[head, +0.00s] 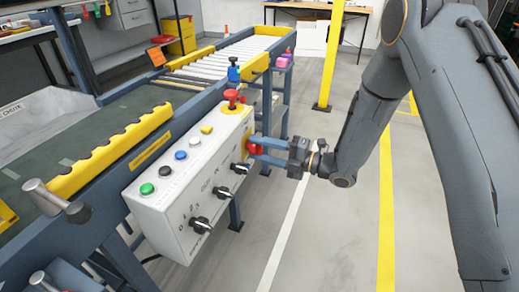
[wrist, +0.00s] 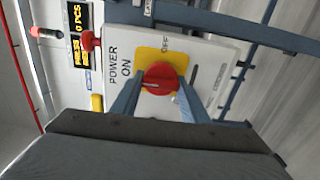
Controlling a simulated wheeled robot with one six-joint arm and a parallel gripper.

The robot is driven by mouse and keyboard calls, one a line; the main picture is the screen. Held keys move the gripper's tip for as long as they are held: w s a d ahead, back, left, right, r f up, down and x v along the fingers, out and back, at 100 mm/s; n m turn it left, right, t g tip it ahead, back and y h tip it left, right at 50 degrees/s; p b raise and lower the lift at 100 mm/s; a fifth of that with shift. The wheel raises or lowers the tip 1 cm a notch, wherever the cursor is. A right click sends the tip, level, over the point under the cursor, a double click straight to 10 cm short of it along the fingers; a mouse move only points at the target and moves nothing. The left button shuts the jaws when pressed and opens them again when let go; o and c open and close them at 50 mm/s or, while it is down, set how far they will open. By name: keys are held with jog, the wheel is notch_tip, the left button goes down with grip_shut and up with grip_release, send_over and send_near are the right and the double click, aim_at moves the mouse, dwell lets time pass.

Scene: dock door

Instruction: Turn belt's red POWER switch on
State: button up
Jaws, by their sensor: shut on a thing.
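The white control box (head: 190,185) is fixed along the side of the belt (head: 95,150). My gripper (wrist: 158,90) is shut on the switch, one finger on each side. In the head view, my gripper (head: 258,146) reaches it from the right, and the switch (head: 254,149) is partly hidden. I cannot tell which way its pointer is set.
A red mushroom button (head: 232,97) stands atop the box near my fingers. Coloured push buttons (head: 181,155) and black knobs (head: 200,223) line the box. A lit display (wrist: 80,28) shows 0 PCS. Floor to the right is clear; a yellow post (head: 331,55) stands behind.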

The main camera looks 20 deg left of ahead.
jog(key=o, duration=1.1)
jog(key=shift+c, duration=0.2)
jog(key=d, duration=0.7)
jog(key=shift+s+d, duration=0.3)
jog(key=shift+d, duration=0.1)
